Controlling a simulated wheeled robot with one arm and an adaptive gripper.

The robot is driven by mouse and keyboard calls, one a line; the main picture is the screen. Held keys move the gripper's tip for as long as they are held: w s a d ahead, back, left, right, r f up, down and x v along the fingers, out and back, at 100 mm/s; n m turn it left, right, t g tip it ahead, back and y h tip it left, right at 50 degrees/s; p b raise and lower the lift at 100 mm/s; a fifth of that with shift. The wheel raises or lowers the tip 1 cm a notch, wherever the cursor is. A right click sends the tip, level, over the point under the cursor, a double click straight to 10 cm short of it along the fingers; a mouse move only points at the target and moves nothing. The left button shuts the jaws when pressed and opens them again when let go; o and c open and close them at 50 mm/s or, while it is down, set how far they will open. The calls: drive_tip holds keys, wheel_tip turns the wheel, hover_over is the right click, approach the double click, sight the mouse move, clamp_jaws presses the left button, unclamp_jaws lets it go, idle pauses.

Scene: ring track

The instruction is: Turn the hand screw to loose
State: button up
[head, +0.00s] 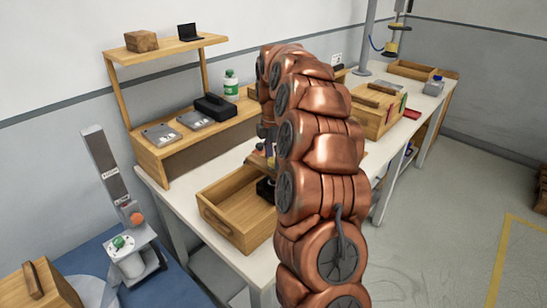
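My copper-coloured arm rises through the middle of the head view and bends down behind itself. Dark parts show at its left edge above the worktable, beside a small wooden piece (260,160); my gripper is mostly hidden there, and its fingers cannot be made out. No hand screw can be picked out with certainty. A grey device at the lower left has a tall upright plate, an orange knob (136,219) and a green knob (118,241); I cannot tell whether either is the hand screw. My arm stands to the right of this device, apart from it.
An open wooden tray (215,222) sits on the white worktable, left of my arm. Behind it a wooden shelf (165,170) holds grey boxes, a black case (215,106) and a green-white bottle (231,84). Another wooden box (372,120) stands to the right.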

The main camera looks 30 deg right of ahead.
sight(273, 159)
wheel_tip(273, 159, up, 12)
idle(1.1)
idle(0.5)
